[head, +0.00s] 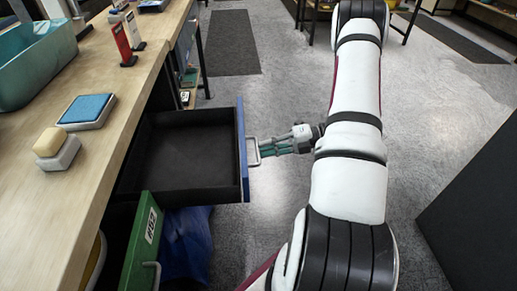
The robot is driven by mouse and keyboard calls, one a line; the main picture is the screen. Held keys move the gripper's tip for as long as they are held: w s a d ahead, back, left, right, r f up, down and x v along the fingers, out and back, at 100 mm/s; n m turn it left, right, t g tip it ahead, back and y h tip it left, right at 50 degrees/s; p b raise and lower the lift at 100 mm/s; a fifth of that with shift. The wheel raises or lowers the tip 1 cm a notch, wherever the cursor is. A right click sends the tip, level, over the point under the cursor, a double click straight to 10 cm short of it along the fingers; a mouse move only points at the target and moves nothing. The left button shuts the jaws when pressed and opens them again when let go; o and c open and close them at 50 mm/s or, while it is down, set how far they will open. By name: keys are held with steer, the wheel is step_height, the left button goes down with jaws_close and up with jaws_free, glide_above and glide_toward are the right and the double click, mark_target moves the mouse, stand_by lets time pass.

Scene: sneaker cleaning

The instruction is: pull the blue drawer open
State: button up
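The blue drawer (241,150) stands well out from under the workbench, and its dark inside is empty. Its blue front faces right and carries a pale loop handle (255,162). My gripper (265,150) reaches in from the right, with its green fingers close together at the handle's outer bar. The fingers look shut on the handle, though the tips are small in this view.
The wooden workbench (58,214) holds a teal bin (40,65), a blue pad (87,108), a sponge on a block (52,146) and a red upright item (122,38). A green drawer (143,240) with a label juts out below the blue one. A dark panel (480,205) stands at right. Floor between is clear.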

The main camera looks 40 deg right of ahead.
steer(key=v, duration=0.8)
steer(key=shift+s+d, duration=0.2)
steer(key=shift+d, duration=0.05)
